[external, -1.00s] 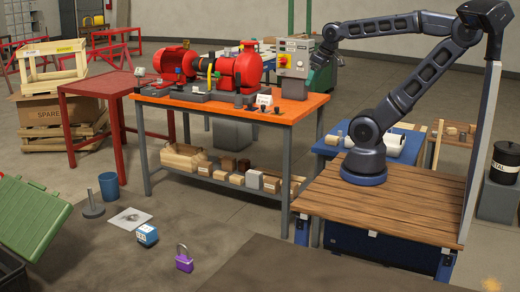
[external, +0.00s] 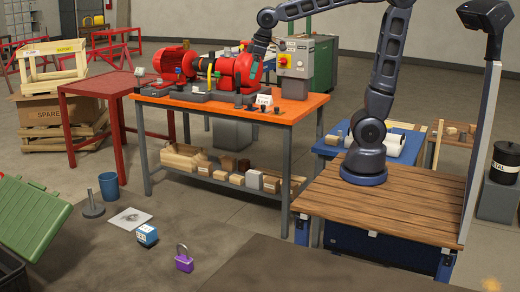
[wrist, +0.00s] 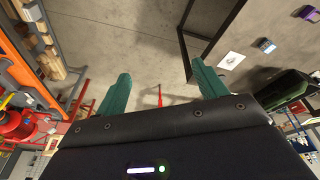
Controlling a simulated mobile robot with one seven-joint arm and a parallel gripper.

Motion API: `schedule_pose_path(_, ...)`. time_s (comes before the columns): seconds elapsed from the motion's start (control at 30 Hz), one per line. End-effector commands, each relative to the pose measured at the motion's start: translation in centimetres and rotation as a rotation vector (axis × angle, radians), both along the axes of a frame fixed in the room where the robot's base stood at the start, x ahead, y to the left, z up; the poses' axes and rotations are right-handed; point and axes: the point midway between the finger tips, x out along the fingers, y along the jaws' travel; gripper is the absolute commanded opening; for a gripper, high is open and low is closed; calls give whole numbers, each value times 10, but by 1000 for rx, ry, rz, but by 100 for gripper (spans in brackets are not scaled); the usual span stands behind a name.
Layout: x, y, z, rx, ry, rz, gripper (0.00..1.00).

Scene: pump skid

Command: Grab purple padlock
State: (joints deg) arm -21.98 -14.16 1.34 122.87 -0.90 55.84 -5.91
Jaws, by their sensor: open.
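The purple padlock (external: 184,263) stands on the grey floor in the external view, its shackle up, in the front middle. It also shows small in the wrist view at the upper right (wrist: 305,12). My gripper (wrist: 160,75) is open, with two teal fingers apart and nothing between them. In the external view my gripper (external: 252,72) is small and dark, in front of the red pump above the orange bench, well above and behind the padlock. Its fingertips are hard to make out there.
A blue box (external: 147,235) and a paper sheet (external: 131,218) lie left of the padlock. The orange bench (external: 215,108) with pump and motor stands behind. A green lid (external: 30,215) is at the left. Floor around the padlock is clear.

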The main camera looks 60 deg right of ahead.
Motion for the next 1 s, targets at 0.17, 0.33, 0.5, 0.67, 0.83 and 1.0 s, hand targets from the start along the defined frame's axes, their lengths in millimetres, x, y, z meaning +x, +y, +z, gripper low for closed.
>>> schedule_pose_path(0.17,30,66,-9,-22,28,121,71)
schedule_pose_path(0.33,49,132,-24,-42,50,233,71)
schedule_pose_path(0.5,60,203,-44,-63,70,345,71)
schedule_pose_path(0.67,61,271,-69,-84,89,449,71)
schedule_pose_path(0.83,51,346,-101,-104,108,560,71)
schedule_pose_path(1.0,31,419,-140,-127,127,670,71)
